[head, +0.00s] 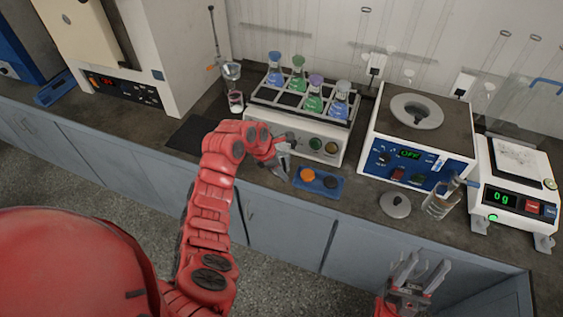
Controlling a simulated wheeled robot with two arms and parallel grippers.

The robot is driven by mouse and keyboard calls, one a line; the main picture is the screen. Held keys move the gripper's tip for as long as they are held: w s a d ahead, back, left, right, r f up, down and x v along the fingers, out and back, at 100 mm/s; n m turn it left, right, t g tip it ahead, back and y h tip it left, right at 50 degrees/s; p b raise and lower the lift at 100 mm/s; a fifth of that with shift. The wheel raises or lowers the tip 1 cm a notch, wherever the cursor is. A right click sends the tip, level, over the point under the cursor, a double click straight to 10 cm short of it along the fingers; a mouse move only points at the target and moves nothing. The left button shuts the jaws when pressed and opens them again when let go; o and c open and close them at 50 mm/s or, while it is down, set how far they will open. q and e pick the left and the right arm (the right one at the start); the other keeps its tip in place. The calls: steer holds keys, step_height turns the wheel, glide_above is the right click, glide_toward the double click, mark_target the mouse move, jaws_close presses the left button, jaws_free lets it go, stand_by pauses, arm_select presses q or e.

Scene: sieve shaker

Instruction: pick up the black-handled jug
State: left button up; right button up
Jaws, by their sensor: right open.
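I cannot make out a jug with a black handle in the head view. A clear vessel with a blue handle (547,84) is partly in view at the far right, cut by the frame edge. A small glass beaker (437,206) stands at the counter's front, left of the scale, with something leaning in it. My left gripper (284,160) is over the counter in front of the flask rack unit; its jaws are too small to read. My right gripper (418,270) is open and empty, in front of the counter and below its edge, fingers pointing up.
A rack unit with several coloured flasks (314,101), a blue-fronted device (413,175) and a scale (515,205) line the counter. A blue tray with two round pieces (330,190), a grey lid (395,204) and a dark mat (190,137) lie near the front.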

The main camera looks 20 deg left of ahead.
arm_select(q)
steer(key=shift+x, duration=1.45)
jaws_close()
stand_by(0.3)
